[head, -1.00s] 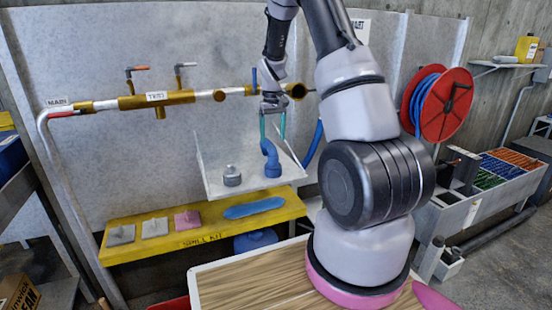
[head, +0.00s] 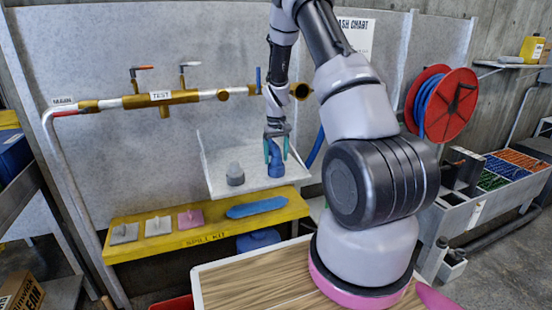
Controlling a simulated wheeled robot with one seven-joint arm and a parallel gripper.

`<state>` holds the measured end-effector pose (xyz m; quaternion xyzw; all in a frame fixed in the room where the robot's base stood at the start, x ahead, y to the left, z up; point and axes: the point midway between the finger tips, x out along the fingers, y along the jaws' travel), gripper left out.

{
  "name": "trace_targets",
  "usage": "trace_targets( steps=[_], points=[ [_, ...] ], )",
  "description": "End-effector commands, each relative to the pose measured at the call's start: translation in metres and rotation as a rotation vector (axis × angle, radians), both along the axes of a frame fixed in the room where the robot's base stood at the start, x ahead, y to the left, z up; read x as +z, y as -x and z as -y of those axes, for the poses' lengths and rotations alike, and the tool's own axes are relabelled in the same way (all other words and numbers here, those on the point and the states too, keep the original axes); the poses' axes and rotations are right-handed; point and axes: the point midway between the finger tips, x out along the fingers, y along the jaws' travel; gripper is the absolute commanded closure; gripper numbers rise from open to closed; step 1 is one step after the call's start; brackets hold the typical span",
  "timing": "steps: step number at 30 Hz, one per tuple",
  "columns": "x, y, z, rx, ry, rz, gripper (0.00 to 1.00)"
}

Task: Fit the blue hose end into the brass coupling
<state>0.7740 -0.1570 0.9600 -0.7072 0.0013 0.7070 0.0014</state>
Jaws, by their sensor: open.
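The blue hose end (head: 275,168) stands as a bent blue piece on the white tray (head: 217,186). My gripper (head: 276,153) points down over it, with its teal fingers apart on either side of the upper part of the hose end. I cannot tell whether the fingers touch it. The brass coupling (head: 301,91) is the open round end at the right of the brass pipe run, above and right of my gripper. My arm hides part of the pipe beside it.
A grey fitting (head: 235,174) stands on the tray left of the hose end. A yellow spill-kit shelf (head: 140,247) lies below. A red hose reel (head: 441,104) is at the right. A wooden-topped surface (head: 250,284) is in front.

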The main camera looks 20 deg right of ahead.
Motion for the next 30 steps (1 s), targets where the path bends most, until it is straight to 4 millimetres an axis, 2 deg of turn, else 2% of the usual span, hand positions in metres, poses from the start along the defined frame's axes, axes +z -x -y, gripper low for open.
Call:
trace_targets(
  steps=[3,4,10,16,30],
  points=[
    [0.0,0.0,0.0,0.0,0.0,0.0,0.2],
    [0.0,0.0,0.0,0.0,0.0,0.0,0.24],
    [0.0,0.0,0.0,0.0,0.0,0.0,1.0],
    [0.005,0.0,0.0,0.0,0.0,0.001,1.0],
    [0.033,-0.001,0.0,0.0,0.0,0.002,1.0]
  ],
)
